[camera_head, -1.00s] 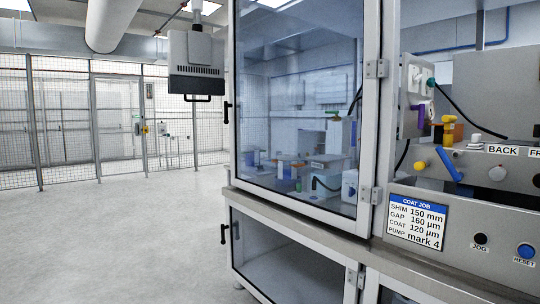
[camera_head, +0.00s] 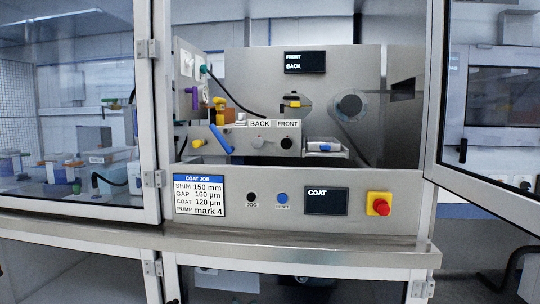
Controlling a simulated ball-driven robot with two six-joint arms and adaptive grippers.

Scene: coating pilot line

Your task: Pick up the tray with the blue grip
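I cannot make out for certain a tray with a blue grip. A small pale, flat item (camera_head: 323,146) with a bit of blue on it sits at the right of the BACK and FRONT block, inside the coating machine; it is too small to tell whether it is a tray. A blue lever (camera_head: 221,139) slants on the left of that block. Behind the left glass door stand several tubs (camera_head: 110,160), partly blurred by the glass. Neither of my grippers is in view.
The front panel carries a COAT JOB sign (camera_head: 199,195), a COAT display (camera_head: 326,201) and a red stop button (camera_head: 380,204) on yellow. The left glass door (camera_head: 75,90) covers the left bay. The right glass door (camera_head: 490,110) stands swung open. A metal ledge (camera_head: 300,246) runs along the front.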

